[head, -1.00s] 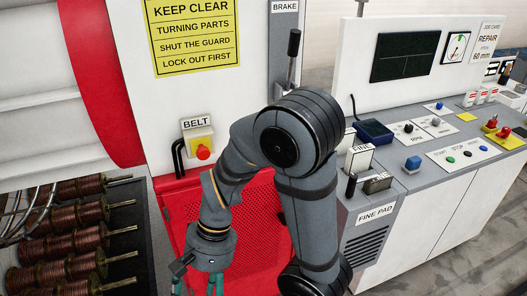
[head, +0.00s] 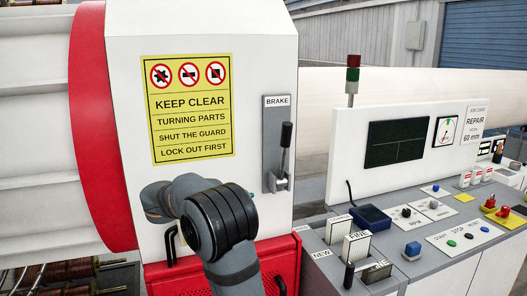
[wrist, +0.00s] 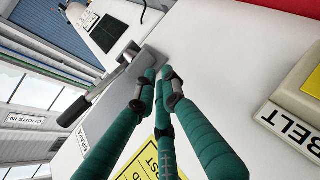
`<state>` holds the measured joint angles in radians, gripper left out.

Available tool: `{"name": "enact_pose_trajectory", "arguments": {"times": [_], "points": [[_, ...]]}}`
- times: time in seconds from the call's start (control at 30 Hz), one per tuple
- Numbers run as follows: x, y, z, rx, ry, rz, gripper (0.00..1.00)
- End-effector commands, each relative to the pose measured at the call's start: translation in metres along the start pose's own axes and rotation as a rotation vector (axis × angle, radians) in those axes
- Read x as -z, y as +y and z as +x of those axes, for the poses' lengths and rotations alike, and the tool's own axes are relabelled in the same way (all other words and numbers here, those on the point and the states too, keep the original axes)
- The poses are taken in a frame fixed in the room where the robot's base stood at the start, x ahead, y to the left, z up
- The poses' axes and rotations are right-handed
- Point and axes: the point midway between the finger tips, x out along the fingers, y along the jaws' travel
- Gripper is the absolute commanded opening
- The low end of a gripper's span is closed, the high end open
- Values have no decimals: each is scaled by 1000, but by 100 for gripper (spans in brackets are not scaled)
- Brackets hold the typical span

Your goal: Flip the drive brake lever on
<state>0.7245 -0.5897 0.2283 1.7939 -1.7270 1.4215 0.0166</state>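The brake lever (head: 286,135) has a black grip on a metal stem and points up from its grey plate (head: 270,152) marked BRAKE, on the white machine panel. In the wrist view the lever (wrist: 76,110) lies left of my fingers, with its metal pivot near their tips. My gripper (wrist: 159,74) has teal fingers with tips drawn together, nothing between them, apart from the lever grip.
A yellow warning sign (head: 190,110) is on the panel left of the lever. A control desk (head: 420,215) with buttons and a screen stands to the right.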

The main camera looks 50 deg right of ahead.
Motion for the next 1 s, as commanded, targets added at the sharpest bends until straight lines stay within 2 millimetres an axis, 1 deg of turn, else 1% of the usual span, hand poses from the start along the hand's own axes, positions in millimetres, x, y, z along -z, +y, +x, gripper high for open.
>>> {"name": "enact_pose_trajectory", "arguments": {"times": [0.03,0.1,0.13,0.2,0.3,0.33,0.4,0.53,0.87,1.0], "points": [[4,29,-2,-89,9,7,4],[8,66,-9,-207,18,20,0],[9,80,-12,-253,20,26,0],[9,107,-21,-345,22,41,0],[6,132,-31,-442,19,58,0],[5,138,-34,-464,14,67,0],[-2,144,-37,-490,-3,91,0],[-11,142,-37,-487,-30,120,0],[-12,143,-36,-485,-31,121,0],[-12,150,-27,-485,-32,118,0]]}}
